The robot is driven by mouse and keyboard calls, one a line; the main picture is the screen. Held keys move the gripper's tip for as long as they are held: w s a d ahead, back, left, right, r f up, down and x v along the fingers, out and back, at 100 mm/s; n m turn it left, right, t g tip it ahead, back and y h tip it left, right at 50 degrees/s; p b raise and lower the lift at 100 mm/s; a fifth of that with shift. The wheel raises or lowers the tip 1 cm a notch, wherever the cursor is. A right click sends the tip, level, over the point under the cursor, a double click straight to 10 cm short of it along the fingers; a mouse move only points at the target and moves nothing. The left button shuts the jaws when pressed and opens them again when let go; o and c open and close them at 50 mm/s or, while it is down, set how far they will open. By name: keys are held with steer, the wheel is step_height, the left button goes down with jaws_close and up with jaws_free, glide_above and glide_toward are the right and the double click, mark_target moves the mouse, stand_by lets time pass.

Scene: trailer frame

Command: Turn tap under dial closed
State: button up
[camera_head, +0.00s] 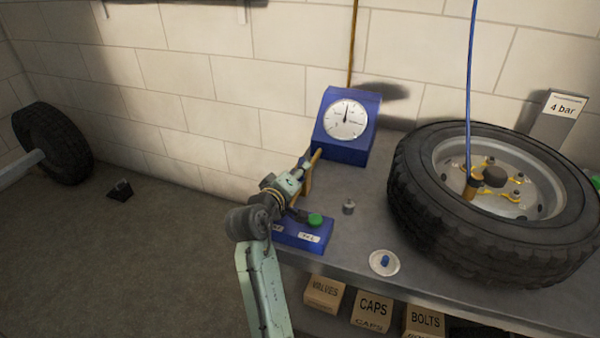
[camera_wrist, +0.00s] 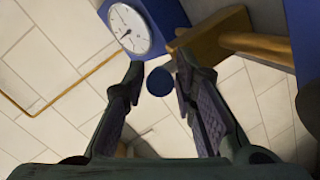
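The round white dial (camera_head: 346,118) sits on a blue box (camera_head: 343,150) against the wall. It also shows in the wrist view (camera_wrist: 130,28). Below it a brass-coloured tap part (camera_head: 316,157) sticks out at the box's left, partly hidden by my gripper (camera_head: 303,163). In the wrist view the brass block and bar (camera_wrist: 215,38) lie beside the right fingertip of my gripper (camera_wrist: 160,68); I cannot tell whether they touch. The fingers are apart. A dark blue round piece (camera_wrist: 159,82) shows between them; whether it is within their grasp is unclear.
A blue box with a green button (camera_head: 315,219) stands below my wrist on the grey bench. A small grey knob (camera_head: 348,207) and a white disc with a blue peg (camera_head: 384,262) lie right of it. A big tyre (camera_head: 440,220) fills the bench's right side.

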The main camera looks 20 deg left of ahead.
steer(key=v, duration=1.1)
steer(key=shift+s+r, duration=0.1)
steer(key=shift+s, duration=0.15)
steer(key=shift+a+b, duration=0.2)
steer(key=shift+b, duration=0.1)
steer(key=shift+c, duration=0.7)
steer(key=a+n+b, duration=0.1)
steer(key=a+b, duration=0.1)
steer(key=b, duration=0.1)
steer(key=s+a+n+t+b, duration=0.1)
steer(key=n+b, duration=0.1)
steer(key=s+a+n+y+b, duration=0.1)
steer(key=a+n+b, duration=0.1)
steer(key=b, duration=0.1)
steer(key=shift+a+f+t+b, duration=0.25)
steer(key=shift+a+t+b, duration=0.1)
steer(key=shift+t, duration=0.05)
jaws_close()
steer(key=w+d+p, duration=0.2)
steer(key=w+d, duration=0.1)
steer(key=w, duration=0.7)
steer(key=shift+w+d+f+y, duration=0.3)
steer(key=shift+d+f, duration=0.05)
steer(key=shift+d, duration=0.05)
